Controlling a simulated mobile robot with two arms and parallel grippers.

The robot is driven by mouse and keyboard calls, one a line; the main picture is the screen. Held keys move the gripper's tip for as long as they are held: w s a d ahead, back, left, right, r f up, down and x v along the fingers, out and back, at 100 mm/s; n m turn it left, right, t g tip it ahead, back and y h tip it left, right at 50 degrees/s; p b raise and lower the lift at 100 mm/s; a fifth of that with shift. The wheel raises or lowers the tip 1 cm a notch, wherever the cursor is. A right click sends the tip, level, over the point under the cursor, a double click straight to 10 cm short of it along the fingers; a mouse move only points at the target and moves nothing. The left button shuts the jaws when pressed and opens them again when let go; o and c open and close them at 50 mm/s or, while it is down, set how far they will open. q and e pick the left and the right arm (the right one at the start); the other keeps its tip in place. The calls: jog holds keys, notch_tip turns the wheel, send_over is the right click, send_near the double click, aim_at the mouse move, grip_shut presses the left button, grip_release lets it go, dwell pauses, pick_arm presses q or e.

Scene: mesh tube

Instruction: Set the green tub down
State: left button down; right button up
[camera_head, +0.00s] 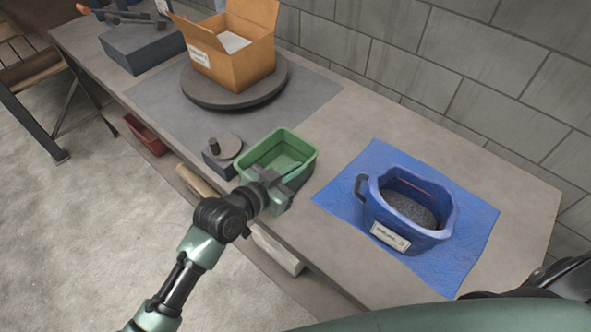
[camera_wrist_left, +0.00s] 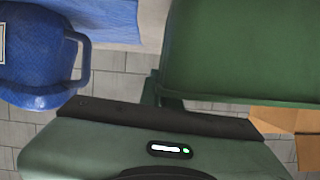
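The green tub (camera_head: 276,147) is open-topped, looks empty and is roughly level near the table's front edge in the head view. I cannot tell whether its base touches the table. My left gripper (camera_head: 276,190) is at its near side and appears shut on its wall or rim; the fingertips are partly hidden. In the left wrist view the tub's green side (camera_wrist_left: 240,50) fills the upper right, with a dark finger (camera_wrist_left: 168,100) against its lower left corner. My right gripper is not in view.
A blue tub (camera_head: 405,205) with dark contents stands on a blue cloth (camera_head: 338,188) to the right. A small grey block with a knob (camera_head: 222,152) is close on the left. A cardboard box (camera_head: 237,58) stands on a round turntable (camera_head: 232,98) behind. Bare tabletop (camera_head: 325,135) lies between.

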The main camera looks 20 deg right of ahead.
pick_arm(q)
jog(key=c, duration=1.6)
grip_release()
jog(key=shift+f, duration=0.1)
jog(key=shift+c, duration=0.2)
jog(key=shift+r, duration=0.25)
jog(key=shift+s+a, duration=0.2)
jog(key=shift+a, duration=0.15)
jog(key=v, duration=1.1)
jog(key=shift+b, duration=0.45)
jog(key=shift+s+a, duration=0.1)
